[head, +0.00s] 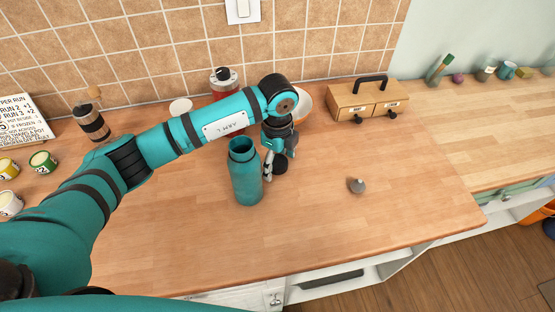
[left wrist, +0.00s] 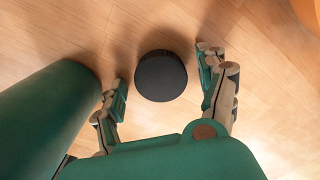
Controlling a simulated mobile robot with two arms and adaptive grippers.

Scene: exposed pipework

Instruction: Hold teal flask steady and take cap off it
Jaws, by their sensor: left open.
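The teal flask (head: 245,178) stands upright on the wooden counter, its mouth open and uncapped. It also shows as a large teal shape at the left of the left wrist view (left wrist: 45,112). A round black cap (head: 280,164) is just right of the flask, apart from it, low at the counter. In the left wrist view the cap (left wrist: 161,76) lies between my spread fingertips, with clear gaps on both sides. My left gripper (head: 275,167) points down over the cap, open and holding nothing. My right gripper is not in view.
A small grey object (head: 356,186) lies to the right on bare counter. A wooden box with a black handle (head: 362,101), a red jar (head: 223,82) and a white bowl (head: 304,102) stand behind. Cans (head: 43,161) are at left. The front counter is clear.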

